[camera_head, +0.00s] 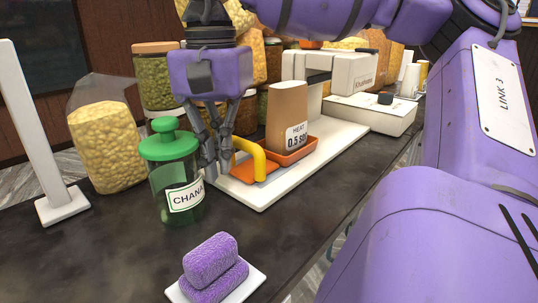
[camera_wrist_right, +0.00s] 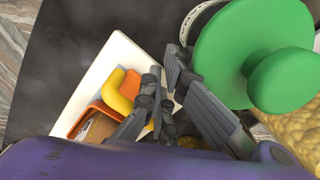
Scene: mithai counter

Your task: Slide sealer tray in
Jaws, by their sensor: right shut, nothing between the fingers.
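The orange sealer tray (camera_head: 298,153) sits on the long white base of the sealer (camera_head: 325,145), with a brown pouch (camera_head: 285,115) standing in it. Its yellow handle (camera_head: 259,158) arches up at the near end, and it also shows in the right wrist view (camera_wrist_right: 119,92). My right gripper (camera_head: 219,170) points down, shut and empty, just left of the handle and close to the green-lidded jar. I cannot tell whether its fingers touch the handle. In the right wrist view the fingertips (camera_wrist_right: 163,68) lie between the handle and the green lid. My left gripper is not in view.
The CHANA jar (camera_head: 172,175) with its green lid (camera_wrist_right: 247,52) stands close beside my right fingers. Purple blocks on a white plate (camera_head: 247,288) lie in front. A white upright stand (camera_head: 62,207) is at left. Filled bags and jars crowd the back. The dark counter's front middle is clear.

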